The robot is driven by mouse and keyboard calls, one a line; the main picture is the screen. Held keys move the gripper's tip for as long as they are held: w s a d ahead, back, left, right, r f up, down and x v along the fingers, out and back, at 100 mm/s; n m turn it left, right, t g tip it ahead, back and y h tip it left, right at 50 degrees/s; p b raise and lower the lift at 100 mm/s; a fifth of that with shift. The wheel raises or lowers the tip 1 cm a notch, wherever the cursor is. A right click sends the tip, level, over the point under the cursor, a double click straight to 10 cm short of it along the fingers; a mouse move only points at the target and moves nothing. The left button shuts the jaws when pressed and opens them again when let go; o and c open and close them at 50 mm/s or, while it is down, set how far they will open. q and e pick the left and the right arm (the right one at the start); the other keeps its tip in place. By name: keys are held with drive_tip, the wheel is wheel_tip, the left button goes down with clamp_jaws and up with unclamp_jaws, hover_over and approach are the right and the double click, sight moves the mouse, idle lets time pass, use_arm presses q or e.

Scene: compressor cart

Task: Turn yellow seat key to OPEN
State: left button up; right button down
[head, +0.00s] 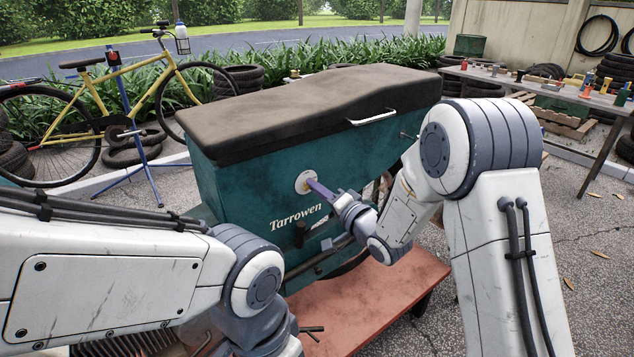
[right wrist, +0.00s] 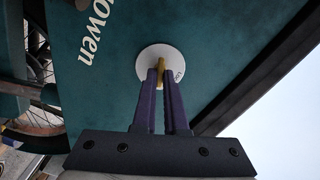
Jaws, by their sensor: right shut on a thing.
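A teal compressor cart (head: 235,195) lettered "Tarrowen" with a dark padded seat (head: 310,108) stands in front of me. A round white plate (head: 304,181) is on its side panel. In the right wrist view, the yellow key (right wrist: 160,66) stands at the middle of the white plate (right wrist: 148,60), between the purple fingers of my right gripper (right wrist: 161,72). The right gripper (head: 314,185) is shut on the key. The fingers cover most of the key and part of the plate's markings, so I cannot read its position.
A red platform (head: 385,300) lies under the cart. A yellow bicycle (head: 120,100) on a blue stand is at the left. A workbench (head: 560,90) with small items is at the right. Paving (head: 575,225) is open at the right.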

drive_tip(key=shift+d+m+p, duration=0.1)
drive_tip(key=shift+m+p, duration=0.6)
drive_tip(key=shift+m, duration=0.9)
drive_tip(key=c, duration=1)
unclamp_jaws()
drive_tip(key=shift+o, duration=0.2)
drive_tip(key=shift+f, duration=0.1)
drive_tip(key=v, duration=1)
drive_tip(key=shift+s+b, duration=0.15)
drive_tip(key=shift+b, duration=0.15)
